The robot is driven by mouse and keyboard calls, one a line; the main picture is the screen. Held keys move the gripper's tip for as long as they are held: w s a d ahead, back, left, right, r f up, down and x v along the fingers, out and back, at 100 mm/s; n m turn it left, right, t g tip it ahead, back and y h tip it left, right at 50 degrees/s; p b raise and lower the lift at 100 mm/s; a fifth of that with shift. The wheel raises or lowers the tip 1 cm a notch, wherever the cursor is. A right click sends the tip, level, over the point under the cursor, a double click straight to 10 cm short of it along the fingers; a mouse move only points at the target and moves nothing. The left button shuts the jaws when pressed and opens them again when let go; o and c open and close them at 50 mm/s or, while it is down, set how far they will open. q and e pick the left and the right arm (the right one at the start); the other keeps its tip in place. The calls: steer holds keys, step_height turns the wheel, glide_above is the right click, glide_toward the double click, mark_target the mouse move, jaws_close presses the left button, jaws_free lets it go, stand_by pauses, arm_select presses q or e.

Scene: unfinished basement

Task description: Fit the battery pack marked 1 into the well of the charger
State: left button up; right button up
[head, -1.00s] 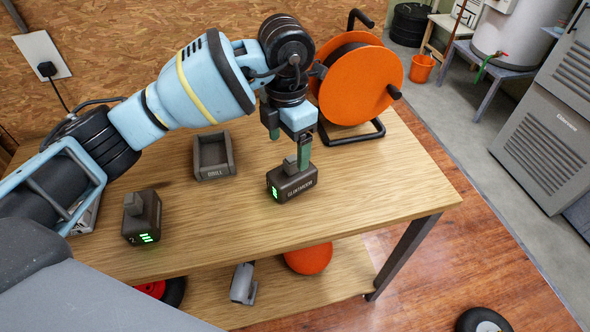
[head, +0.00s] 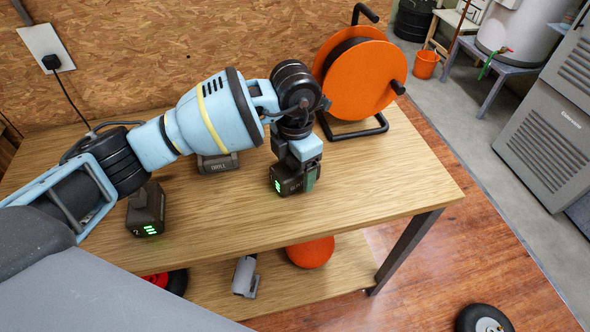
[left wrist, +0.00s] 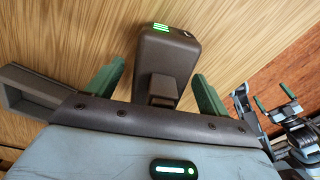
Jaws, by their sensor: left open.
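A dark battery pack (head: 284,181) with green lights stands on the bench under my left gripper (head: 298,176). In the left wrist view this pack (left wrist: 168,58) lies between the two green fingers of my open left gripper (left wrist: 157,84), with gaps on both sides. A second pack (head: 146,212), which seems marked 2, stands at the left near the front edge. My right gripper (left wrist: 273,97) shows in the left wrist view, fingers apart and empty.
An orange cable reel (head: 358,80) stands at the back right. The bench's right part is clear. A cord drops from the wall socket (head: 46,55).

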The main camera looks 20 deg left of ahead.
arm_select(q)
steer(key=c, duration=1.4)
steer(key=shift+r, duration=0.1)
steer(key=shift+w+r, duration=0.1)
steer(key=shift+r, duration=0.45)
step_height(320, 180, up, 2)
steer(key=shift+r, duration=0.15)
steer(key=s+d, duration=0.3)
steer(key=d, duration=0.1)
steer(key=s+d+r, duration=0.1)
steer(key=s+d, duration=0.6)
steer(key=d, duration=0.1)
steer(key=shift+s+d+r+b, duration=0.1)
steer(key=shift+s+r+b, duration=0.2)
steer(key=shift+b, duration=0.1)
